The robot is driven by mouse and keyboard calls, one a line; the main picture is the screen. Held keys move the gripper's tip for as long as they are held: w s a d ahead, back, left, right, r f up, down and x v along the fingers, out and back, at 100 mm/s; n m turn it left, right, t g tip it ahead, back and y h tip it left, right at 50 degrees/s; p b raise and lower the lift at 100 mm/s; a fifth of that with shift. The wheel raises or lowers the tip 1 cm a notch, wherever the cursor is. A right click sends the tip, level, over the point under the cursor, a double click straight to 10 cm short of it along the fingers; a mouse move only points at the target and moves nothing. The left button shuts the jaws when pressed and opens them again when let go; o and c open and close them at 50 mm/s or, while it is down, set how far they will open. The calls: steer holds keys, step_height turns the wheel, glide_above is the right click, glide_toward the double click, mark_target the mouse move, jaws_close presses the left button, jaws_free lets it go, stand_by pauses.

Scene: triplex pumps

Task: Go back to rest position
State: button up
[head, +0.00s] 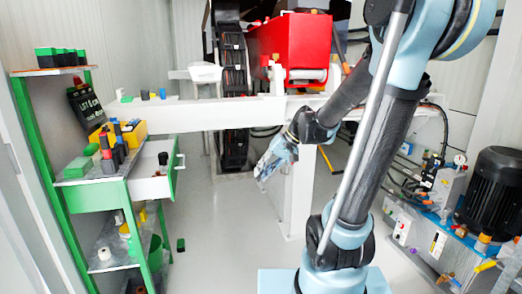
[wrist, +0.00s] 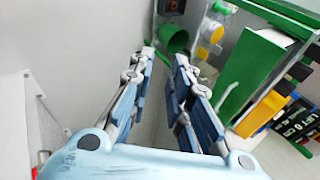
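My gripper (head: 268,168) hangs in mid-air in the head view, left of the white post and right of the green shelf cart. It also shows in the wrist view (wrist: 165,54), where its two blue-padded fingers stand apart with nothing between them. My arm is bent, reaching from the base at the lower right up out of the frame and back down to the gripper.
The green cart (head: 128,200) stands at left with its white drawer (head: 150,186) pulled out. A white beam (head: 215,113) crosses behind, below a red pump housing (head: 295,42). A black motor (head: 497,187) stands at right.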

steer(key=s+d+f+h, duration=0.3)
steer(key=s+d+f, duration=0.1)
steer(key=s+d, duration=0.4)
steer(key=s+d+f+t+h, duration=0.1)
steer(key=s+d+f+h, duration=0.3)
steer(key=s+d, duration=0.4)
steer(key=shift+d+m, duration=0.3)
steer(key=shift+d, duration=0.7)
